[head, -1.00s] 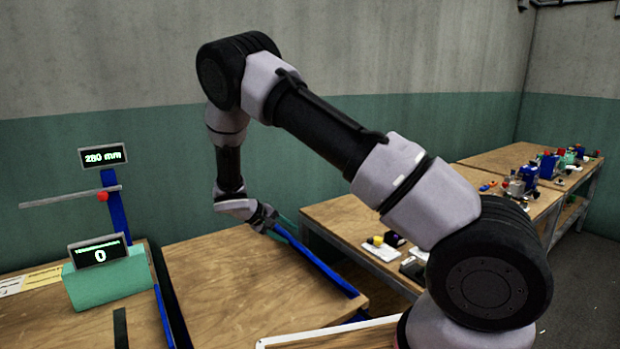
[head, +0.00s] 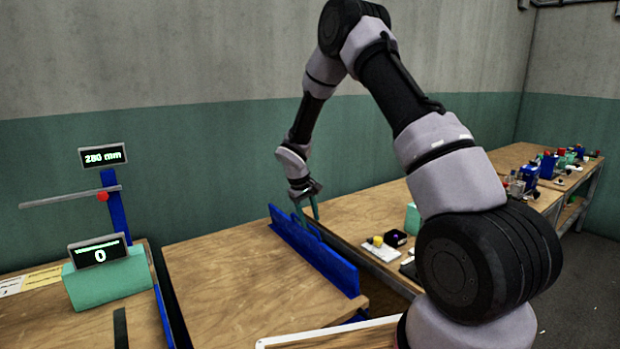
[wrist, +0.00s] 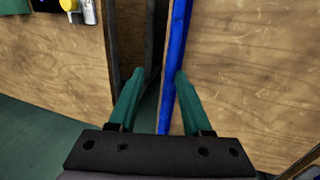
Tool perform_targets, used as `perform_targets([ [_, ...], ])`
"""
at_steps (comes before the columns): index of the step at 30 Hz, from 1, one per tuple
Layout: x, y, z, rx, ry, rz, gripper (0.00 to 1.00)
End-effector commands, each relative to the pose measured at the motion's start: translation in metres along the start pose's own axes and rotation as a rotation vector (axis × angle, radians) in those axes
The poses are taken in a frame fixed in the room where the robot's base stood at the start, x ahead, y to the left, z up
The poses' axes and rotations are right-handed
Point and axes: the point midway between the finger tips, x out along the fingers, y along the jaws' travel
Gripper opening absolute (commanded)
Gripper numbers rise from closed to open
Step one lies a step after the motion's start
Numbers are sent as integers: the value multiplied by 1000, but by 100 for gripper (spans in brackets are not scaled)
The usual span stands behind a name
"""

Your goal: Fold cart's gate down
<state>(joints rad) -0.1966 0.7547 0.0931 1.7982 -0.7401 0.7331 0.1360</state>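The cart (head: 230,290) has a wooden top with a blue gate (head: 330,265) along its right edge. The gate stands upright as a low panel above the top. In the wrist view the gate (wrist: 179,40) shows nearly edge-on as a narrow blue strip. My gripper (head: 307,214) is open, with green fingers pointing down at the far part of the gate. In the wrist view my gripper (wrist: 160,75) has its fingers apart, with the strip passing between them close to the right finger. I cannot tell whether they touch.
A long workbench (head: 360,205) stands right of the cart, across a narrow dark gap. It carries a green block (head: 412,218), a white plate with a yellow knob (head: 378,241) and several devices. A table with a green display box (head: 108,280) is at the left.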

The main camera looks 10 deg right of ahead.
Motion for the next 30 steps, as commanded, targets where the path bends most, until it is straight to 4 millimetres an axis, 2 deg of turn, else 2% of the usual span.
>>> perform_targets([
  [1, 1, 7, 0, 8, 0, -23, 45],
  [4, -2, 12, -1, 5, 4, -62, 45],
  [6, -20, 11, -2, 1, 7, -56, 45],
  [21, -116, 18, 3, 14, 8, -57, 45],
  [30, -140, 27, 17, 59, 30, -65, 45],
])
